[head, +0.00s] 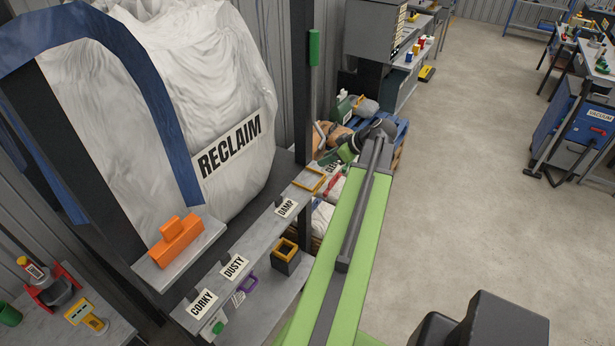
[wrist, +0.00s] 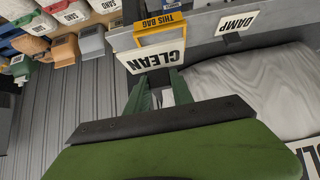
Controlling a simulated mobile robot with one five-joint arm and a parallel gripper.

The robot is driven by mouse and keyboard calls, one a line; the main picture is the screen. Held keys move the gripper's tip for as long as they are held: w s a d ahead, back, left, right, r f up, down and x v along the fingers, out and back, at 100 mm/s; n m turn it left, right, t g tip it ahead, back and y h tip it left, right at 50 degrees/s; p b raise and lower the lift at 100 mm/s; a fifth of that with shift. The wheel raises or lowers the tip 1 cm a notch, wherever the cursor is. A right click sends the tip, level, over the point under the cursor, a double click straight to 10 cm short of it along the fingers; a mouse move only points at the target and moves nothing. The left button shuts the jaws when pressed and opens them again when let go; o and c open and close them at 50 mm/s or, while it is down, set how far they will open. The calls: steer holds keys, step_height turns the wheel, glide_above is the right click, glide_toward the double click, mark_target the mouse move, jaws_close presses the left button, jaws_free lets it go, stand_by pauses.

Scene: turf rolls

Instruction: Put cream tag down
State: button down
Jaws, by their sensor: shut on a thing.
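The cream tag, marked CLEAN (wrist: 155,60), is in my gripper (wrist: 160,82). The green fingers are shut on its near edge, and the lettering faces the wrist camera. In the wrist view the tag lies just in front of a yellow-orange frame marked THIS BAG (wrist: 160,24) and overlaps its lower edge. I cannot tell whether they touch. In the head view the frame (head: 309,180) sits at the far end of the grey rail. My gripper (head: 342,158) is just beyond it, and my arm hides part of the tag (head: 333,166).
Tags marked DAMP (head: 287,208), DUSTY (head: 234,267) and CORKY (head: 202,303) are along the grey rail. A white RECLAIM bag (head: 215,90) hangs behind it. A dark box with a yellow rim (head: 286,251) stands below.

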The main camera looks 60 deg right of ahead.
steer(key=w+f+b, duration=0.1)
steer(key=w, duration=0.1)
steer(key=w+f+b, duration=0.1)
steer(key=w+f, duration=0.1)
steer(key=w, duration=0.1)
steer(key=w+a+f+b, duration=0.1)
steer(key=w+f, duration=0.1)
steer(key=shift+w+a+b, duration=0.1)
steer(key=shift+w+b, duration=0.15)
steer(key=shift+b, duration=0.05)
steer(key=shift+w, duration=0.2)
step_height(320, 180, down, 4)
steer(key=b, duration=0.4)
steer(key=shift+f, duration=0.15)
steer(key=shift+r, duration=0.25)
steer(key=shift+f, duration=0.2)
steer(key=c, duration=1.1)
jaws_free()
steer(key=shift+r, duration=0.1)
